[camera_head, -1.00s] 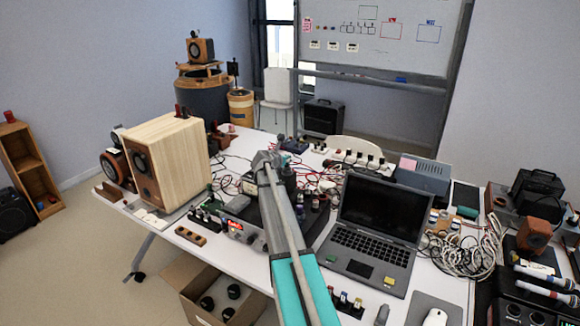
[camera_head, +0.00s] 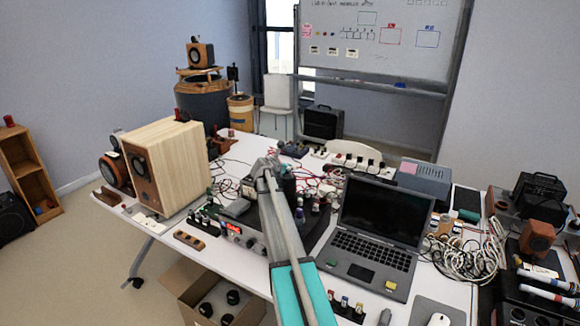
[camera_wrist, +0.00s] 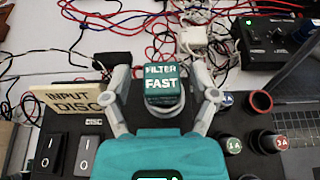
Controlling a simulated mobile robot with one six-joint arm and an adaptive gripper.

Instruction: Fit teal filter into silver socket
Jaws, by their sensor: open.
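The teal filter (camera_wrist: 161,78), a block lettered "FILTER FAST", stands in the middle of the wrist view. My gripper (camera_wrist: 160,70) is open, with one finger on each side of the filter and a gap showing on both sides. A pale silver rim (camera_wrist: 160,106) shows just under the filter's near edge; it looks like the silver socket, but I cannot tell how deep the filter sits in it. In the head view my gripper (camera_head: 265,167) is over the equipment in the middle of the table, and the filter is hidden there.
An "INPUT DISC" sign (camera_wrist: 70,100) and rocker switches (camera_wrist: 67,153) stand left of the gripper. Capped round parts (camera_wrist: 262,103) stand close on its right. Red and blue cables lie behind. In the head view an open laptop (camera_head: 380,225) and a wooden speaker (camera_head: 168,165) flank the arm.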

